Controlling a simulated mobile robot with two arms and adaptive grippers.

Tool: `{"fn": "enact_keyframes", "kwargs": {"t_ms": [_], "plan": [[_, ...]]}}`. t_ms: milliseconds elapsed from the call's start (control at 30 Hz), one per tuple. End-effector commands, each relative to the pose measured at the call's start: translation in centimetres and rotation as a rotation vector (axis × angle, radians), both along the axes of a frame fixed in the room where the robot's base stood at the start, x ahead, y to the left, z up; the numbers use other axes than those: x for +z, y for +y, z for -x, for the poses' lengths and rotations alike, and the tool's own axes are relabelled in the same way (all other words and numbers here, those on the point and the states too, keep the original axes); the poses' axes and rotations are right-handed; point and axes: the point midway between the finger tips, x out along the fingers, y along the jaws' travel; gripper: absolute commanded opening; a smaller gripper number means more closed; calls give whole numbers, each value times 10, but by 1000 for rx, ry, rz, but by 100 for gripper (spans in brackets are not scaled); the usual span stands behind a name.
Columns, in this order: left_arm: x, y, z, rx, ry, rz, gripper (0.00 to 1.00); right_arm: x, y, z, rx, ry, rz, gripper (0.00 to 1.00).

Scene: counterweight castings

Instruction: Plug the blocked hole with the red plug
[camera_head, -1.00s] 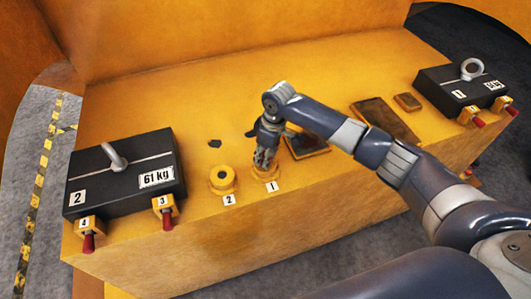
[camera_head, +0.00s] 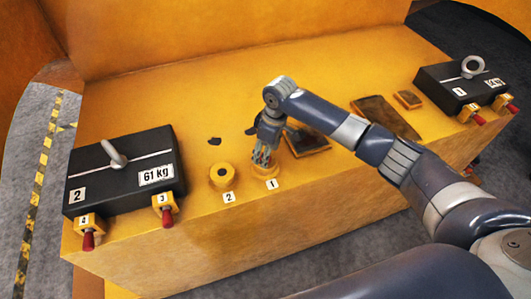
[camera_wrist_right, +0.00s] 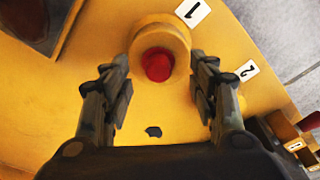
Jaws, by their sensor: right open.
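The red plug (camera_wrist_right: 157,64) shows in the wrist view at the yellow round collar (camera_wrist_right: 164,35) labelled 1, its red end over the collar's middle. How deep it sits cannot be told. My right gripper (camera_wrist_right: 158,60) is open, with one finger on each side of the plug and a gap to both. In the head view the gripper (camera_head: 262,158) points down at collar 1 (camera_head: 266,171) and mostly hides the plug. Collar 2 (camera_head: 223,177), to its left, shows a dark open centre. My left gripper is out of view.
A black 61 kg weight (camera_head: 125,180) with an eye stands left, another black weight (camera_head: 452,86) right, both with red-handled pins in front. Dark plates (camera_head: 385,117) lie behind and right of the collars. The yellow ledge ends just in front.

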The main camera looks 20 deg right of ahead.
Motion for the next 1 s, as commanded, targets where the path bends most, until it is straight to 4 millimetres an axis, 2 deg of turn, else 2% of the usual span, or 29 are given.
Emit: {"fn": "enact_keyframes", "kwargs": {"t_ms": [300, 500, 667, 1000], "plan": [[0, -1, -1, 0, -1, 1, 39, 68, -8, 6, 1, -4, 0, 54], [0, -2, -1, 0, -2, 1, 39, 94, -11, 9, 0, -2, 1, 54], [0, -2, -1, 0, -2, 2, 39, 101, -12, 10, 0, 0, 1, 54], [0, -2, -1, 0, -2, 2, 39, 101, -12, 10, 0, 0, 1, 54]]}}
